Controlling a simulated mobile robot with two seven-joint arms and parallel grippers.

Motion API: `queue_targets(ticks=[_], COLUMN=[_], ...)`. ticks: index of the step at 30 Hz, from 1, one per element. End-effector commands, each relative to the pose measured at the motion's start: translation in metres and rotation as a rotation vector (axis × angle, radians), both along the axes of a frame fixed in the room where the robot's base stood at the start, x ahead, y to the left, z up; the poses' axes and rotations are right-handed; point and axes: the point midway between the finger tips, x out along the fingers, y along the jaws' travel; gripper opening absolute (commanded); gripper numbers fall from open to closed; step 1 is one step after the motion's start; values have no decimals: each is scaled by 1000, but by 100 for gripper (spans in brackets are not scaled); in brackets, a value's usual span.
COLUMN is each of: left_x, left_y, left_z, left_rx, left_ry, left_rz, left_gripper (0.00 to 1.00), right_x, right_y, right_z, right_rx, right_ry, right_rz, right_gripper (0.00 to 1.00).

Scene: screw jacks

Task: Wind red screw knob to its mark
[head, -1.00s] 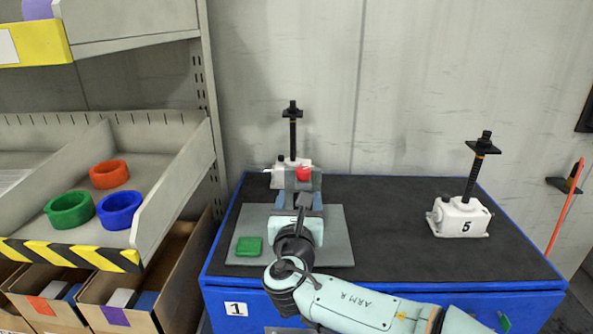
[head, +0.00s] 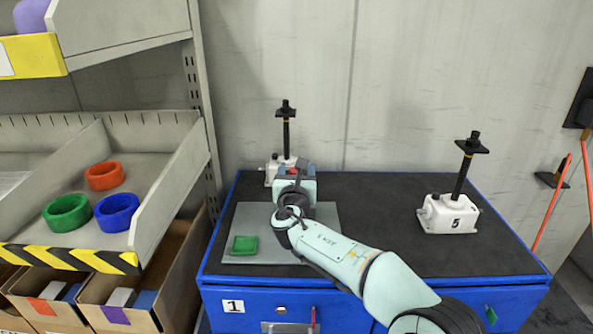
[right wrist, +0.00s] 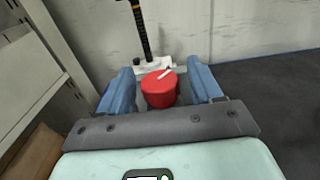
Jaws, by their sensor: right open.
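The red knob (right wrist: 159,92) shows in the right wrist view as a round cap with a pale pointer line on its top. In the head view only a small red part (head: 292,171) shows past my gripper. My right gripper (right wrist: 160,86) is open, with one blue finger on each side of the knob. Some dark gap shows beside the knob; contact is not clear. A white jack (head: 273,170) with a black upright screw stands behind the knob; it also shows in the right wrist view (right wrist: 150,66). I cannot make out the mark. My left gripper is not in view.
A grey plate (head: 323,238) with a green square pad (head: 244,246) lies on the dark-topped blue cabinet (head: 385,195). A white jack numbered 5 (head: 449,215) stands at right. A shelf (head: 165,195) with colored rings is at left. The middle of the top is clear.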

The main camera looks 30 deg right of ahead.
Motion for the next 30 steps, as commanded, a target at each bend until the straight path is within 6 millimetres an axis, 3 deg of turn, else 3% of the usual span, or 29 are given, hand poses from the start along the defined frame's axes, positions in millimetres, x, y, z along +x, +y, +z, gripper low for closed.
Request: queue_targets(ticks=[4, 5, 9, 20, 30], left_x=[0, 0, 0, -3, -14], left_y=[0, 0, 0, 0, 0], left_z=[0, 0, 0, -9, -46], left_rx=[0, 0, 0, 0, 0], left_ry=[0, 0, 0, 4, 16], left_rz=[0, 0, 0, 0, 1], left_gripper=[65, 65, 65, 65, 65], right_x=[0, 0, 0, -1, -1], right_y=[0, 0, 0, 0, -1], right_z=[0, -1, 0, -2, -4], right_rx=[0, 0, 1, 1, -2], right_ry=[0, 0, 1, -1, -1], right_rz=[0, 0, 0, 38, 241], right_gripper=[64, 58, 13, 13, 13])
